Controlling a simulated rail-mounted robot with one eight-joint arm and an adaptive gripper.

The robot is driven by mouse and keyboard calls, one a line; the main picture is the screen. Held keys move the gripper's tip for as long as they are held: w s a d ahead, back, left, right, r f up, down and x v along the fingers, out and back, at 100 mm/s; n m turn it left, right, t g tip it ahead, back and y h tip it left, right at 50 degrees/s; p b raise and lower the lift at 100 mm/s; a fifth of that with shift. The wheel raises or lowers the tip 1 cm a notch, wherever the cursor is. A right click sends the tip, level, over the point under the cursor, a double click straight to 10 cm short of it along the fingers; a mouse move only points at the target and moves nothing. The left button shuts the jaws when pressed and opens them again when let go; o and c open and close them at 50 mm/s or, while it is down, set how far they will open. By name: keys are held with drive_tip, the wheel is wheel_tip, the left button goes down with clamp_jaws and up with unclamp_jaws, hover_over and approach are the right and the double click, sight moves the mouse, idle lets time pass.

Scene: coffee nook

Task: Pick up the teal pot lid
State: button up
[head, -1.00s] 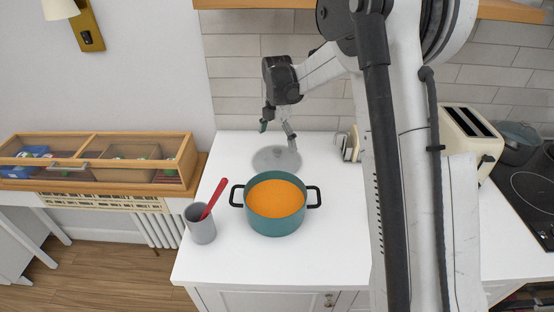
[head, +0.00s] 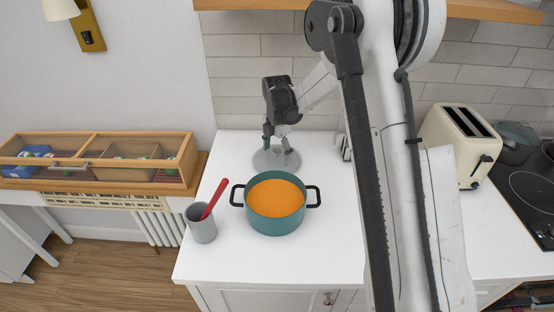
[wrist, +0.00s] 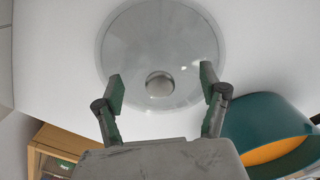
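The pot lid is a clear, greyish round glass lid lying on the white counter behind the pot (head: 262,224); its rim shows in the head view (head: 262,165). In the wrist view the lid (wrist: 130,50) has a round metallic knob (wrist: 160,85) at its middle. My gripper (head: 278,146) is over the lid, pointing down. In the wrist view my gripper (wrist: 163,88) is open, one finger on each side of the knob with gaps between. The teal pot (wrist: 255,110) is at the right there and holds orange soup.
A grey cup (head: 201,226) with a red utensil (head: 214,198) stands left of the pot. A cream toaster (head: 452,150) is at the right, near a dark hob (head: 535,195). The tiled wall (head: 260,75) is behind the lid. The front counter is clear.

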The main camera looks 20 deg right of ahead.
drive_tip(key=shift+s, duration=0.15)
clamp_jaws()
idle(0.4)
